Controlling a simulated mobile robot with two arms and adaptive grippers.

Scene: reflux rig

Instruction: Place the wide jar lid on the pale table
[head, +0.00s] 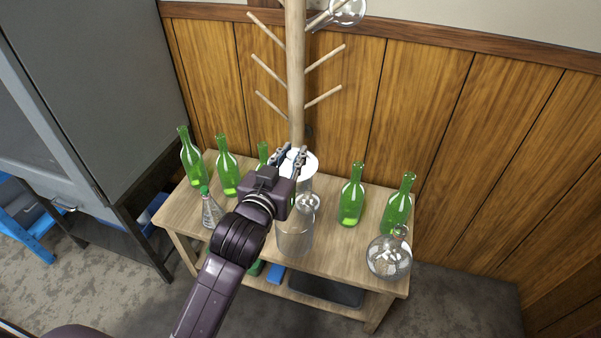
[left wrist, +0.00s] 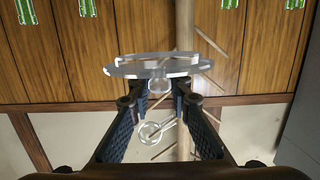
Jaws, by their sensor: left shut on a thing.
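The wide jar lid (head: 303,161) is a pale, clear disc at the fingertips of my left gripper (head: 290,157). In the left wrist view the lid (left wrist: 150,70) lies across the fingertips of the left gripper (left wrist: 160,92), which is shut on it. In the head view it appears over the back middle of the pale table (head: 335,256), and the arm hides part of that area. A clear glass jar (head: 294,240) stands at the table's front middle. My right gripper is out of view.
Green bottles (head: 227,168) (head: 351,198) line the table's back on both sides. A small flask (head: 211,212) stands front left and a round flask (head: 389,258) front right. A wooden peg rack (head: 296,75) rises behind. Bare tabletop shows right of the jar.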

